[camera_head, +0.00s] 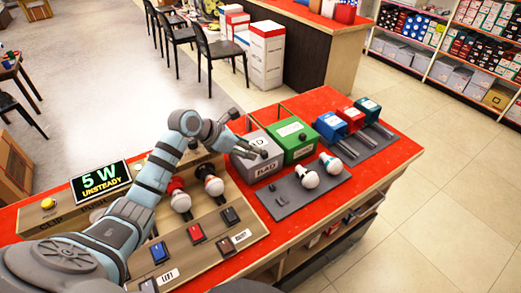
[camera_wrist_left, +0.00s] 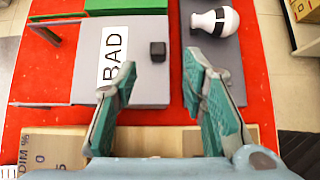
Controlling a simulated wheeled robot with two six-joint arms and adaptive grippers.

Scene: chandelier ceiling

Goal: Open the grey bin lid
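The grey bin (camera_head: 266,168) stands on the red table, with a BAD label on its front. Its grey lid (camera_wrist_left: 147,87) looks shut; in the left wrist view it carries a white BAD label and a small black knob (camera_wrist_left: 157,51). My left gripper (camera_head: 258,153) is over the lid in the head view and partly hides it. In the left wrist view my left gripper (camera_wrist_left: 160,72) is open and empty, its fingertips either side of the knob's line and just short of it. The knob is not clear in the head view. My right gripper is not in view.
A green bin (camera_head: 297,152) stands right beside the grey one. A grey mat (camera_head: 300,195) with white bulbs (camera_head: 330,163) lies in front. A wooden test board (camera_head: 215,245) with bulbs and switches, and a display (camera_head: 101,183), are to the left. Blue and red holders (camera_head: 333,124) stand at right.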

